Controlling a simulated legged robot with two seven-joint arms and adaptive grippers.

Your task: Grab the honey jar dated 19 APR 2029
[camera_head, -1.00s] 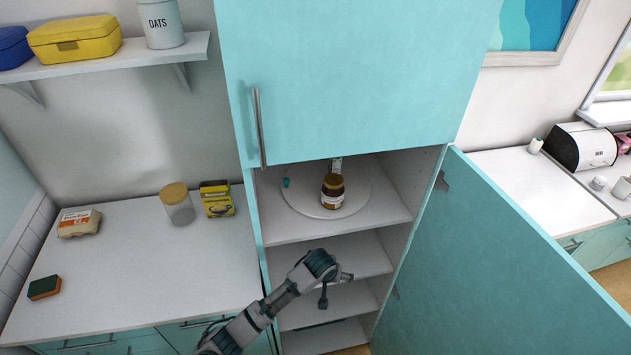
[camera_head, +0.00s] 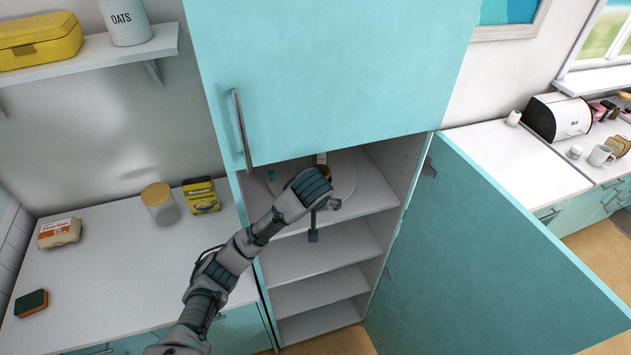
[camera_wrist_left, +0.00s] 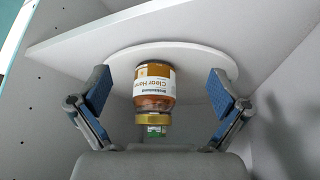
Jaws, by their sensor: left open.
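The honey jar (camera_wrist_left: 153,85) has a gold lid and a white and orange label reading "Clear Honey"; no date is legible. It stands on a round white turntable (camera_wrist_left: 198,60) on the cabinet's upper open shelf. In the head view only a bit of its lid (camera_head: 325,172) shows past my arm, with the turntable (camera_head: 345,182) around it. My left gripper (camera_head: 325,219) is open in front of the shelf. In the left wrist view, which shows the jar lid-down, the left gripper's fingers (camera_wrist_left: 158,76) are spread on either side of the jar, apart from it. My right gripper is not visible.
The open teal door (camera_head: 480,240) stands to the right of the cabinet. A small white and green item (camera_wrist_left: 156,131) is behind the jar, and a teal item (camera_head: 271,176) is at the turntable's left. The lower shelves (camera_head: 325,290) look empty.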

